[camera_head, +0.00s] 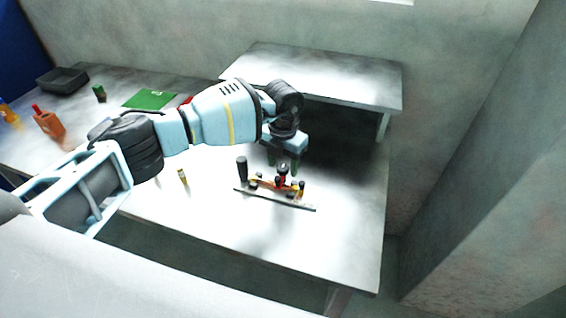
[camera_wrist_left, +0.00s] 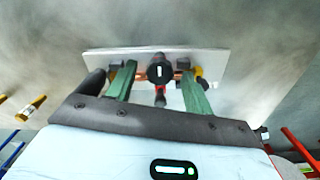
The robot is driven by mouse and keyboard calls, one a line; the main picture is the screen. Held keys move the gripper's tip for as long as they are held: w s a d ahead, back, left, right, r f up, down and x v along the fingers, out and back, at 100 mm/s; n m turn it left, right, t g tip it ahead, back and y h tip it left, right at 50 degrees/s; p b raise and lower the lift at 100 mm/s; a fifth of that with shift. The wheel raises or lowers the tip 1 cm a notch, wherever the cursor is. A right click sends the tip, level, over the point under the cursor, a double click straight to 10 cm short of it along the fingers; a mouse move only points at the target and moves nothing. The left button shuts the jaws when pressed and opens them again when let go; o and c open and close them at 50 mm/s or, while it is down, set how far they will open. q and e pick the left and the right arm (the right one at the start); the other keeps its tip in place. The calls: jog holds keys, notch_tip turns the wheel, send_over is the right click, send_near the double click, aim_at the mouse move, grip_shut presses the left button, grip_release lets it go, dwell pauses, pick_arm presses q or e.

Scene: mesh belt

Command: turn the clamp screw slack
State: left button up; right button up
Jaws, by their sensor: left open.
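The clamp screw (camera_head: 282,169) shows as a black knob with red below it, over a small orange and black fixture. In the left wrist view the screw (camera_wrist_left: 160,70) is a round black head with a white mark, near the middle. The fixture stands on a thin grey base plate (camera_head: 275,200), with a black upright cylinder (camera_head: 242,170) at its left end. My left gripper (camera_head: 283,162) points down at the screw. In the left wrist view its green fingers (camera_wrist_left: 160,84) are apart, one on each side of the screw head, with visible gaps. My right gripper is out of view.
A small yellowish bottle (camera_head: 183,177) stands left of the fixture. Farther left are a green board (camera_head: 149,99), a black tray (camera_head: 62,79), a dark green cylinder (camera_head: 99,93) and an orange object (camera_head: 48,123). The white table (camera_head: 330,245) is bare in front. Another table (camera_head: 330,75) stands behind.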

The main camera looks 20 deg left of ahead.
aim_at(283, 167)
pick_arm(q)
notch_tip(283, 167, up, 8)
jog(key=shift+f, duration=0.2)
jog(key=shift+f, duration=0.1)
dwell(0.5)
